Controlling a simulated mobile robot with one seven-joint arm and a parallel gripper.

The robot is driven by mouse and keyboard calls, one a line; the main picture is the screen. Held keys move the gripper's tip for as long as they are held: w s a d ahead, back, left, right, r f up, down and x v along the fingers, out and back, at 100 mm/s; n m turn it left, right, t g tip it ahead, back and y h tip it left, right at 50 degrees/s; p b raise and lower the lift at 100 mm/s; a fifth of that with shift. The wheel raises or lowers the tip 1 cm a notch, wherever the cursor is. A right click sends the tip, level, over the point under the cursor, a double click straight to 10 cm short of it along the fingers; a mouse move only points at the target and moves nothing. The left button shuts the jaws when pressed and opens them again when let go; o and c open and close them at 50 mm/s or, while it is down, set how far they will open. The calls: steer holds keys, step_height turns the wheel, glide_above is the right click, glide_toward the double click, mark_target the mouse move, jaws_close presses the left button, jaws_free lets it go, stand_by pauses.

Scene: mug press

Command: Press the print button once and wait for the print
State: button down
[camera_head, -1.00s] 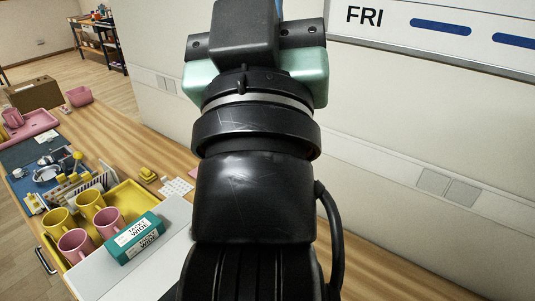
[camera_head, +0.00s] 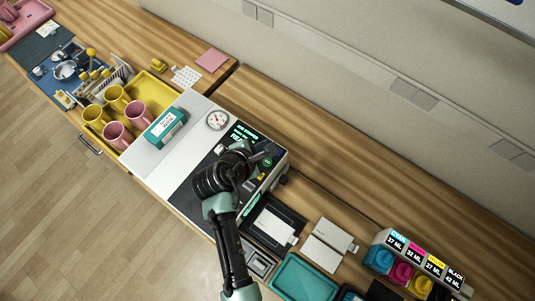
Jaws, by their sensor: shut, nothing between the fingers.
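The press (camera_head: 188,130) is a white and black box on the wooden counter. A round gauge (camera_head: 217,119) sits on its white top. A dark screen with green lettering (camera_head: 242,133) is on its black part, partly hidden by my arm. A small round green spot (camera_head: 267,161), which looks like the print button, shows beside my gripper. My gripper (camera_head: 262,157) is shut and empty, low over the black part. I cannot tell whether it touches the button. No finished print can be made out.
A yellow tray (camera_head: 155,91) with pink and yellow mugs and a teal box (camera_head: 165,128) stand left of the gauge. Ink bottles (camera_head: 401,272) under a labelled rack and a teal tray (camera_head: 302,278) are at lower right. The counter behind the press is clear.

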mark_target(264, 165)
steer(key=shift+f, duration=0.1)
step_height(264, 165, down, 8)
steer(key=b, duration=0.8)
steer(key=shift+w+f, duration=0.1)
steer(key=shift+f, duration=0.2)
stand_by(1.7)
steer(key=shift+f, duration=0.4)
